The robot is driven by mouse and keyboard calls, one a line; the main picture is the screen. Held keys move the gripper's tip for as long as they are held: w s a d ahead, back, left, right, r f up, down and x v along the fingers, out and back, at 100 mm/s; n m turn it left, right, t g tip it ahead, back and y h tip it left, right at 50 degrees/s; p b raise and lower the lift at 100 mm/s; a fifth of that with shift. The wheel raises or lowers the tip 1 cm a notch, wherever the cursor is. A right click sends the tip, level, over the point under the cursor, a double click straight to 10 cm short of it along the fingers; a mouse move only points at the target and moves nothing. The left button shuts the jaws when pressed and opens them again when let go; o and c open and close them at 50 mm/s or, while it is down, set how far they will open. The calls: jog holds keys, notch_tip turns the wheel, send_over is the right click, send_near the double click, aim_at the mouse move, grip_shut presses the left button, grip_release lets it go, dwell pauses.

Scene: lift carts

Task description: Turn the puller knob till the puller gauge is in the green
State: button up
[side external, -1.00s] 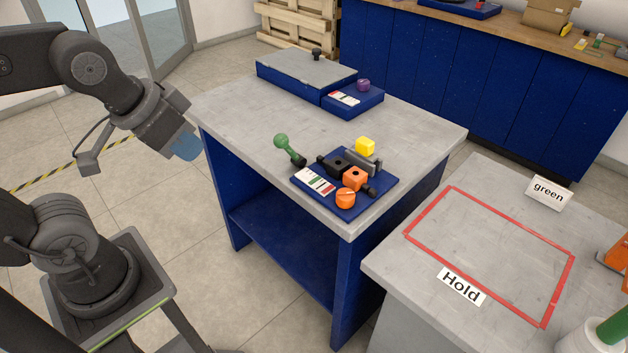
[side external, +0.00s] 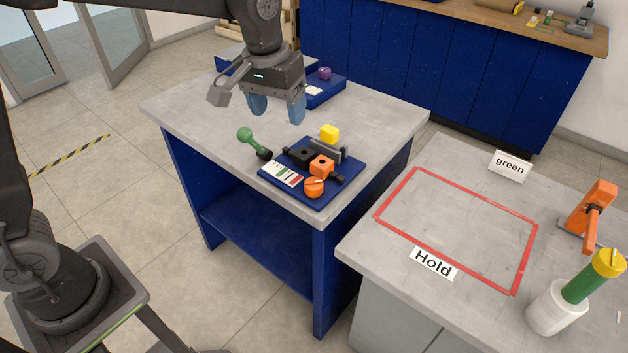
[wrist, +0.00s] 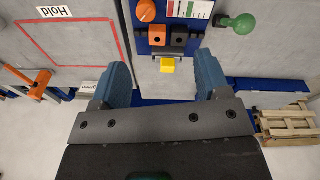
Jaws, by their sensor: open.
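The near blue unit (side external: 342,172) on the grey table carries an orange knob (side external: 314,187) and a white gauge strip (side external: 284,174) with red and green bands. The knob also shows in the wrist view (wrist: 147,10), beside the gauge (wrist: 185,8). A second blue unit at the back has a purple knob (side external: 324,73) and a pale gauge (side external: 314,90), partly behind my gripper. No label shows which is the puller. My gripper (side external: 277,112) is open and empty, fingers down, above the table behind the near unit. Pointer readings are too small to tell.
The near unit bears black (side external: 301,155) and orange (side external: 321,166) blocks and a yellow cube (side external: 329,132). A green-knobbed lever (side external: 246,136) rises at its left. The right table has a red taped rectangle (side external: 526,255), a "green" sign (side external: 510,165) and a "Hold" label (side external: 434,262).

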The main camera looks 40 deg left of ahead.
jog(key=g, duration=0.1)
send_over(313, 181)
notch_tip(313, 181, down, 7)
jog(key=shift+n, duration=0.4)
notch_tip(313, 181, down, 13)
jog(key=shift+w+d+f, duration=0.1)
jog(key=shift+c, duration=0.3)
jog(key=c, duration=0.9)
jog(key=shift+o, duration=0.2)
jog(key=n, duration=0.4)
jog(key=shift+n, duration=1.8)
